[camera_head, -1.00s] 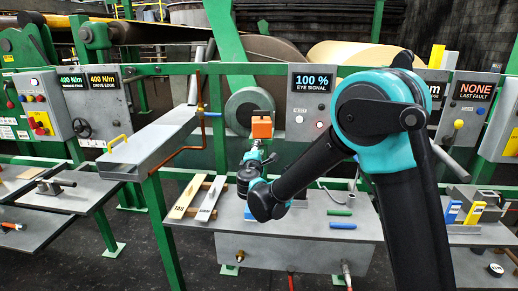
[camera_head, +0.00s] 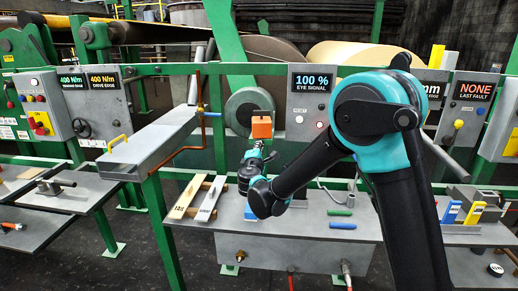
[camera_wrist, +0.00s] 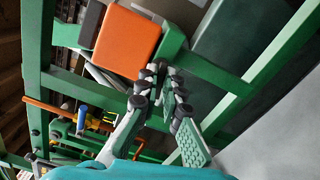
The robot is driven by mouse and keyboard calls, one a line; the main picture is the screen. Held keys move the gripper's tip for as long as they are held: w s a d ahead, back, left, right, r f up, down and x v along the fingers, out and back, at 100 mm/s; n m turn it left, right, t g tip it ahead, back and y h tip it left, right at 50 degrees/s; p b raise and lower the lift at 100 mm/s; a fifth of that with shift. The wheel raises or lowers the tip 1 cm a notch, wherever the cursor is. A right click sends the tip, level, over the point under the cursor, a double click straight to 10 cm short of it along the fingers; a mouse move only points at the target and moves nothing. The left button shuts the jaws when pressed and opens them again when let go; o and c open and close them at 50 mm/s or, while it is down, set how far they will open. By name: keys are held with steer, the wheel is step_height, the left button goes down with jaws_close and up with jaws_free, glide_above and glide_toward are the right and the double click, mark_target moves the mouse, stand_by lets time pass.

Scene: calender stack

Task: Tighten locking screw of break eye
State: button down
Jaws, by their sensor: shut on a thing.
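The break eye is an orange box (camera_head: 261,127) mounted in front of a round grey roll end, and it also shows large in the wrist view (camera_wrist: 127,40). My gripper (camera_head: 257,150) is directly below the box, pointing up at its underside. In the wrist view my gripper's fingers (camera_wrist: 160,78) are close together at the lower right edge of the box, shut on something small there. The locking screw itself is hidden by the fingers. The eye signal display (camera_head: 311,82) above right reads 100 %.
A grey bench (camera_head: 290,224) below holds two slats (camera_head: 198,198) and green and blue rods (camera_head: 341,218). A copper pipe (camera_head: 200,125) and green posts stand left of the eye. A grey chute (camera_head: 150,145) juts out further left.

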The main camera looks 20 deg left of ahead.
steer(key=shift+m, duration=0.3)
steer(key=shift+m, duration=3.9)
steer(key=c, duration=1.7)
jaws_free()
steer(key=shift+s, duration=0.1)
steer(key=v, duration=1.2)
steer(key=shift+f, duration=0.1)
